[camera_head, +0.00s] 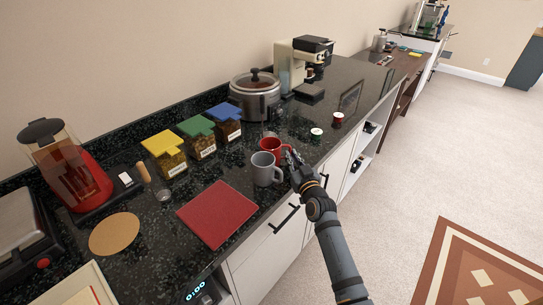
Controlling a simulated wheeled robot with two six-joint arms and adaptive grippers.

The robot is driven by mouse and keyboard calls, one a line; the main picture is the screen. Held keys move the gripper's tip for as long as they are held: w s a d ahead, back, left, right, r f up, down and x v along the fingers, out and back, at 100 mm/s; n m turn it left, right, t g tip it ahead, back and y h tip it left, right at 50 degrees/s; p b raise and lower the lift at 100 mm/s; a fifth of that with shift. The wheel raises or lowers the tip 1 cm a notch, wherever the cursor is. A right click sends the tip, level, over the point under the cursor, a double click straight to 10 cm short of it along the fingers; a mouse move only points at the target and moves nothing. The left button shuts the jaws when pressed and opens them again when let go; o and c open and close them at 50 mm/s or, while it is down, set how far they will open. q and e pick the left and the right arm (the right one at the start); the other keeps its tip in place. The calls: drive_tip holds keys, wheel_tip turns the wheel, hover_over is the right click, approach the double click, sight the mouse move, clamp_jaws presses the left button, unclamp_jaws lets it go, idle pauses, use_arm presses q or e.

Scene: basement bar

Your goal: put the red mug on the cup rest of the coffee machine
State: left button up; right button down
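The red mug (269,148) stands on the black speckled counter, just behind a grey mug (262,170) that partly covers it. My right gripper (291,158) is at the right side of the red mug, beside the grey mug's handle. Its fingers are small and dark, so I cannot tell whether they touch or grip the red mug. The coffee machine (287,66), cream and black, stands farther back against the wall. Its dark cup rest (310,92) sticks out at the front and looks empty. My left gripper is not in view.
A steel pot (255,97) stands left of the coffee machine. Jars with yellow (160,143), green (195,126) and blue (224,112) lids line the wall. Small capsules (316,134) and (338,118) lie near the front edge. A red mat (217,213) lies nearer; counter between the mugs and machine is mostly clear.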

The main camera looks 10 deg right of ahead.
idle(0.4)
drive_tip(key=shift+r, duration=0.5)
wheel_tip(320, 180, up, 17)
drive_tip(key=p, duration=0.1)
